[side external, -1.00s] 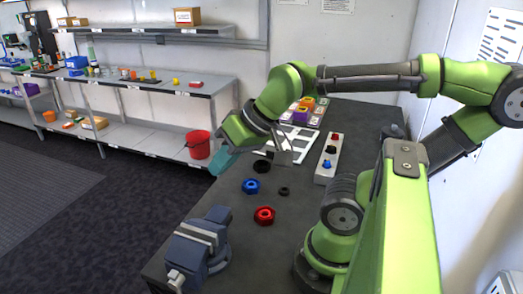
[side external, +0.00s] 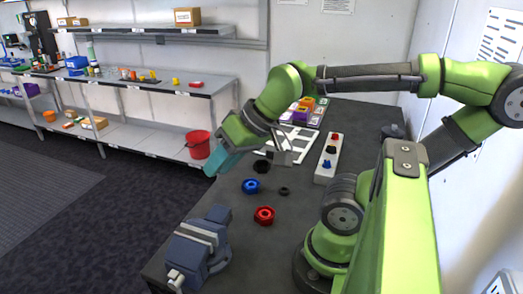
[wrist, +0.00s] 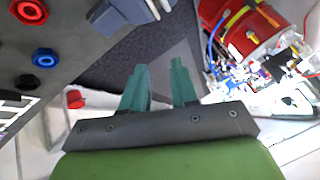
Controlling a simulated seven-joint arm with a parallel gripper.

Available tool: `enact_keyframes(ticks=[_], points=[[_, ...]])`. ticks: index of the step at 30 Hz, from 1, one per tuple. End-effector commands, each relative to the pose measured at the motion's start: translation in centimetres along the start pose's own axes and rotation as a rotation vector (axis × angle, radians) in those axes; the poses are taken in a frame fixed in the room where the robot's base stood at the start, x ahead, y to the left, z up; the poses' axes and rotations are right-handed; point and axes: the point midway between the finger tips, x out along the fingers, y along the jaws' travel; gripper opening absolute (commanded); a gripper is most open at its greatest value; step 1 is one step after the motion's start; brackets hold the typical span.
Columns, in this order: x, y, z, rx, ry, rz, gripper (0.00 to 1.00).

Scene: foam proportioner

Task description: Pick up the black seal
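A small black ring (side external: 284,191), which looks like the seal, lies flat on the dark workbench (side external: 245,215). A larger black ring-shaped piece (side external: 262,167) lies behind it to the left; it also shows at the left of the wrist view (wrist: 27,82). A blue fitting (side external: 251,186) and a red fitting (side external: 264,215) lie near the small ring. My gripper (side external: 212,170) is raised to the left of these parts, by the bench's left edge. In the wrist view its teal fingers (wrist: 159,80) are apart with nothing between them. I cannot make out the small ring there.
A blue-grey vise (side external: 200,248) stands at the bench's front left. A white frame (side external: 293,146) and a grey block with coloured knobs (side external: 329,158) lie behind the loose parts. The bench around the rings is mostly clear.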

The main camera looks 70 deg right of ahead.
Motion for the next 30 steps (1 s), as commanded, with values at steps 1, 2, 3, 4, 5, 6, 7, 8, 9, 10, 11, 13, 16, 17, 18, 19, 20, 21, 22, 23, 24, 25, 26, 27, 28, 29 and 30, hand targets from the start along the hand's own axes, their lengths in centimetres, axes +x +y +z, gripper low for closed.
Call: enact_keyframes(ticks=[1, 2, 3, 4, 5, 6, 7, 8, 9, 10, 11, 13, 16, 17, 18, 19, 20, 21, 22, 23, 24, 25, 26, 27, 28, 29, 30], points=[[0.0, 0.0, 0.0, 0.000, 0.000, 0.000, 0.37], [0.0, 0.0, 0.0, 0.000, 0.000, 0.000, 0.41], [0.0, 0.0, 0.0, 0.000, 0.000, 0.000, 0.47], [0.0, 0.0, 0.0, 0.000, 0.000, 0.000, 0.52], [0.0, 0.0, 0.0, 0.000, 0.000, 0.000, 0.57], [0.0, 0.0, 0.0, 0.000, 0.000, 0.000, 0.63], [0.0, 0.0, 0.0, 0.000, 0.000, 0.000, 0.67], [0.0, 0.0, 0.0, 0.000, 0.000, 0.000, 0.68], [0.0, 0.0, 0.0, 0.000, 0.000, 0.000, 0.68], [0.0, 0.0, 0.0, 0.000, 0.000, 0.000, 0.68], [0.0, 0.0, 0.0, 0.000, 0.000, 0.000, 0.68], [0.0, 0.0, 0.0, 0.000, 0.000, 0.000, 0.68], [0.0, 0.2, -0.1, 0.007, 0.001, 0.005, 0.68], [0.1, 0.5, -0.2, 0.017, -0.001, 0.013, 0.68], [0.5, 1.1, -0.3, 0.043, -0.011, 0.030, 0.68], [0.8, 1.8, -0.7, 0.068, -0.018, 0.044, 0.68], [1.0, 2.5, -1.1, 0.097, -0.024, 0.061, 0.68], [1.4, 3.9, -1.8, 0.150, -0.035, 0.091, 0.68], [1.6, 5.0, -2.3, 0.213, -0.045, 0.117, 0.68], [1.8, 6.4, -2.8, 0.299, -0.055, 0.148, 0.68], [2.0, 8.6, -3.5, 0.449, -0.065, 0.194, 0.68], [2.1, 10.2, -3.8, 0.573, -0.071, 0.232, 0.68], [2.2, 11.7, -4.2, 0.695, -0.072, 0.267, 0.68], [2.1, 13.6, -4.4, 0.854, -0.070, 0.312, 0.68], [2.1, 14.9, -4.5, 0.969, -0.064, 0.346, 0.68], [2.0, 16.2, -4.6, 1.086, -0.057, 0.379, 0.68], [1.8, 18.0, -4.5, 1.241, -0.042, 0.426, 0.68]])
